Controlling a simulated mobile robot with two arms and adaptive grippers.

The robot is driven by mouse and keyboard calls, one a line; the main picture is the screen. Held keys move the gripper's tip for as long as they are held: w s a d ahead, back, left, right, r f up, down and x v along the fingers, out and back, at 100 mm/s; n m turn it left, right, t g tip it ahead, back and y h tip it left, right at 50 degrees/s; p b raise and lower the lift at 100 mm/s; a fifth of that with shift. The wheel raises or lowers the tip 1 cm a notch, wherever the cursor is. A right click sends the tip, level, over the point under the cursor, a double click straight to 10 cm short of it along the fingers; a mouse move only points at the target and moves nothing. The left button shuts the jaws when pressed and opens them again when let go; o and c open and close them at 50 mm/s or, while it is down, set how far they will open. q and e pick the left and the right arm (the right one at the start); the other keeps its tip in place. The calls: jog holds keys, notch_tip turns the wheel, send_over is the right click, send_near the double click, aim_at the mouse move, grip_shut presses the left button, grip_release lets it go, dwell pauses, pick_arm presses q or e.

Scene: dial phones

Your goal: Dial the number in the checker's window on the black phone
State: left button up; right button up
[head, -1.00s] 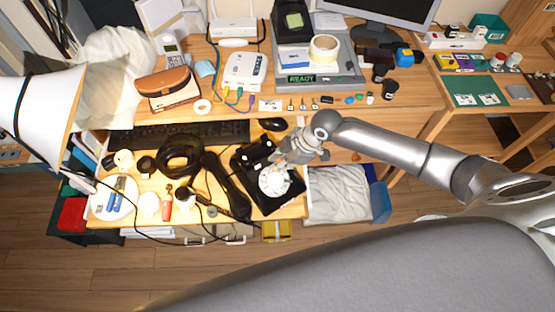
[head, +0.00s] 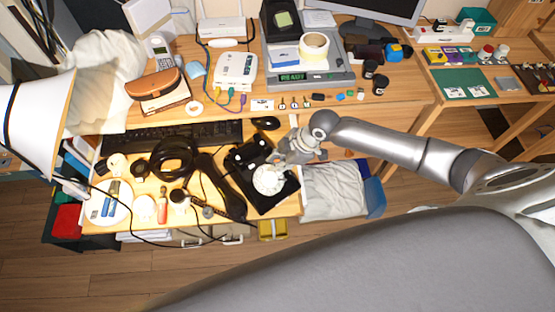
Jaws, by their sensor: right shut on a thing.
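The black phone (head: 278,203) sits on the lower desk shelf, its pale round dial (head: 268,181) facing up. Its black handset (head: 222,188) lies off it to the left, beside the coiled black cord (head: 172,158). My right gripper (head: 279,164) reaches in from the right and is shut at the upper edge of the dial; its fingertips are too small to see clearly. The grey checker (head: 340,75) stands on the desk above. Its green display (head: 292,77) reads READY. A greenish window (head: 283,20) shows at its back left; any digits there are unreadable. My left gripper is not in view.
A keyboard (head: 175,134) and a mouse (head: 265,123) lie behind the phone. A white plate (head: 97,218), a red-topped bottle (head: 162,212) and loose cables crowd the left. A white lamp shade (head: 38,115) stands at the far left. Small parts line the desk edge above.

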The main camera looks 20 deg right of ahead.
jog(key=shift+s+d+f, duration=0.15)
jog(key=shift+s+d, duration=0.1)
jog(key=shift+s, duration=0.15)
jog(key=shift+s+f, duration=0.1)
jog(key=shift+s+d+f+p, duration=0.2)
jog(key=shift+s+p, duration=0.1)
jog(key=shift+s, duration=0.15)
